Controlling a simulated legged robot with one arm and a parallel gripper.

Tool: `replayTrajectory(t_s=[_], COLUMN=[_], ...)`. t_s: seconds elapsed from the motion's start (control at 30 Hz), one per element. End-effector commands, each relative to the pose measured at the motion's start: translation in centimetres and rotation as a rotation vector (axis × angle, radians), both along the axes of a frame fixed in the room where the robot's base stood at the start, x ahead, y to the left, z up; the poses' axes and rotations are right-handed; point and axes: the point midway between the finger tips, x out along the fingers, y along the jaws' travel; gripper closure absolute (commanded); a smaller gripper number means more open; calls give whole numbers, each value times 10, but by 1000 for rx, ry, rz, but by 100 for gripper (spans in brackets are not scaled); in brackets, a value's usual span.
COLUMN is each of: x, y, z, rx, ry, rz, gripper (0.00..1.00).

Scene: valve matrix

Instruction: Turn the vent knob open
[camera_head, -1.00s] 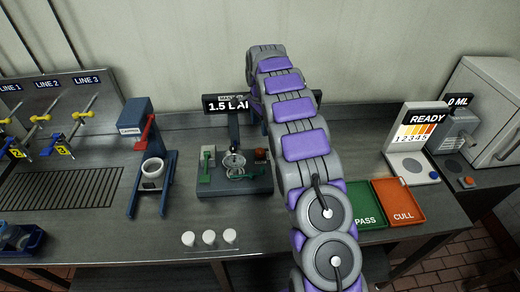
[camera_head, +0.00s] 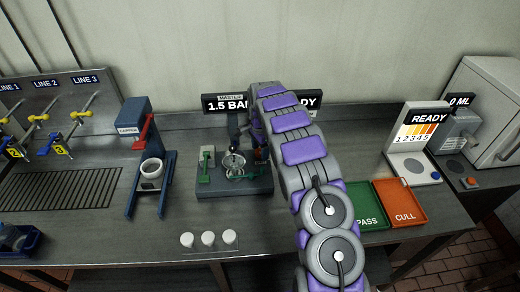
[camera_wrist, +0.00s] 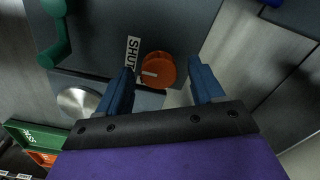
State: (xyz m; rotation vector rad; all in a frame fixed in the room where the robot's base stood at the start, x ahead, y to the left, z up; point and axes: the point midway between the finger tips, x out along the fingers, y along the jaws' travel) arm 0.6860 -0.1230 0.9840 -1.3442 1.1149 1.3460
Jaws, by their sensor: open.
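The vent knob (camera_wrist: 158,70) is a round orange knob on a dark grey panel, with a white pointer mark on its left side. A white SHUT label (camera_wrist: 133,52) sits just left of it. My gripper (camera_wrist: 162,68) is open, with its blue fingers on the left and right of the knob in the wrist view. Gaps show between the fingers and the knob, though I cannot tell how far the tips are from the panel. In the head view the grey test rig (camera_head: 236,187) stands mid-bench; my arm hides most of the knob and gripper there.
A green handle (camera_wrist: 55,35) and a silver disc (camera_wrist: 78,102) lie left of the knob. A 1.5 BAR display (camera_head: 227,103) stands behind the rig. A green PASS tray (camera_head: 366,205) and orange CULL tray (camera_head: 401,203) lie to the right. Three white cups (camera_head: 208,239) stand in front.

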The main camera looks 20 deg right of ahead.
Motion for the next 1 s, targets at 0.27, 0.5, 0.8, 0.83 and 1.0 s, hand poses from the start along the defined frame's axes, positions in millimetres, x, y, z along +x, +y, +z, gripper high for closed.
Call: replayTrajectory(t_s=[0.27, 0.5, 0.8, 0.83, 1.0], x=[0, 0, 1, 1, 1], y=[0, 0, 0, 0, 1], z=[0, 0, 0, 0, 1], rx=[0, 0, 0, 0, 0], ry=[0, 0, -1, -1, -1], rz=[0, 0, 2, 4, 37], gripper=[46, 69, 89, 89, 89])
